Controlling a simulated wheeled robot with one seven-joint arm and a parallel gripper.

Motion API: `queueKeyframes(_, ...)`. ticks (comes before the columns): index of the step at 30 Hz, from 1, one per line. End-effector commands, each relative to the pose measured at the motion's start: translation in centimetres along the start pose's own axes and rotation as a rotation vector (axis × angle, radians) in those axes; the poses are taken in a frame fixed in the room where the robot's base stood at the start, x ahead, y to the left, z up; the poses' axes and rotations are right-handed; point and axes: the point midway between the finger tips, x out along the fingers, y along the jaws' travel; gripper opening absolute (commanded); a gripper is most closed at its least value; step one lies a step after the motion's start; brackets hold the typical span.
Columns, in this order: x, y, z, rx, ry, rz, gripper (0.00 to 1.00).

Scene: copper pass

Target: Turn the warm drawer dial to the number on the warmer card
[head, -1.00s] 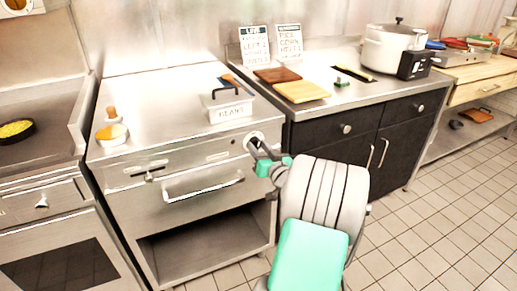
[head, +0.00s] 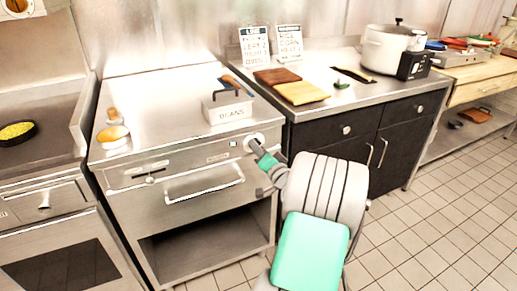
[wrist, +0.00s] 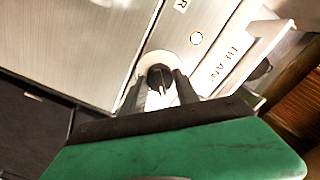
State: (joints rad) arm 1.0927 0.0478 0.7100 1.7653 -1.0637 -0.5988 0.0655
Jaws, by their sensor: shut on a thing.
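The warm drawer dial is a round black knob (wrist: 160,77) on a pale disc in the wrist view. In the head view its pale disc (head: 255,139) shows at the right end of the drawer's front panel. My gripper (head: 261,153) is at the dial from the front right, and its two dark fingers (wrist: 160,92) are shut on the knob, one on each side. The warm drawer (head: 205,182) has a wide bar handle and is closed. Two cards, one headed LINE (head: 254,47) and one headed WARMER (head: 289,42), stand at the back of the counter. The dial's numbers are not readable.
Two boards (head: 303,93), a pot (head: 392,48) and dark cabinets (head: 345,137) are to the right. The tiled floor (head: 450,190) is clear.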

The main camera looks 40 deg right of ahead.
Motion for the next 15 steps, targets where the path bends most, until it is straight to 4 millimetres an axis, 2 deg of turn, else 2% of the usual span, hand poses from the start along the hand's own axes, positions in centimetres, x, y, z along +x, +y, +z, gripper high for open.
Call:
queueKeyframes(14, 0.00, 0.00, -0.05, 0.015, 0.001, 0.000, 0.00)
queueKeyframes(15, 0.00, 0.00, -0.04, 0.015, 0.001, 0.000, 0.39)
